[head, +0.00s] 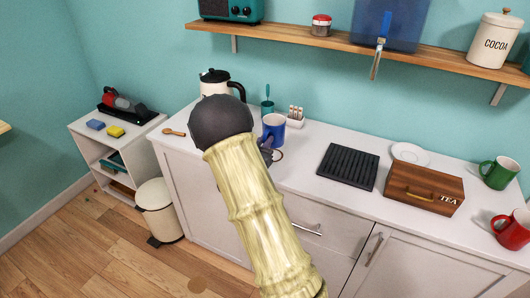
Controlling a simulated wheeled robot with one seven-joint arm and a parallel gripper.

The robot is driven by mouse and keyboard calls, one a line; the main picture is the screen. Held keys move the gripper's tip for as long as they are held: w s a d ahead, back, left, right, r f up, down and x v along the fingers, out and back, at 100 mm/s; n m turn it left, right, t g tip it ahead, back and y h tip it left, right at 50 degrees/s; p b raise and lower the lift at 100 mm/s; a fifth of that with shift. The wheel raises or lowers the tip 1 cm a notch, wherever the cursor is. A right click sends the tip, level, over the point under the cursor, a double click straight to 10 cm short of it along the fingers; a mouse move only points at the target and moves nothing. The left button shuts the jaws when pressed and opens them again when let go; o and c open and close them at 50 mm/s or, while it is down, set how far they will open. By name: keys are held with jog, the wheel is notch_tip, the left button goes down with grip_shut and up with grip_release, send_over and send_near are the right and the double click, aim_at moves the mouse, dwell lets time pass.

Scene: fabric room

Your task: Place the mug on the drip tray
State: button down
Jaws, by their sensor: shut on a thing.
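A blue mug (273,127) stands upright at the back left of the white counter, right of the kettle. My gripper (267,148) is at the mug's near side, shut on it; my arm hides most of the fingers. I cannot tell whether the mug's base touches the counter. The black ridged drip tray (348,166) lies flat on the counter to the right of the mug, with nothing on it.
A kettle (214,82), a teal spoon holder (267,106) and a small white rack (295,117) stand near the mug. A white saucer (410,153), a wooden tea box (424,187), a green mug (498,172) and a red mug (512,229) are farther right. A shelf (335,40) runs above.

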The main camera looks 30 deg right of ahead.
aim_at(269, 128)
notch_tip(269, 128, up, 4)
jog(key=shift+f, duration=0.2)
jog(key=shift+f, duration=0.1)
dwell(0.5)
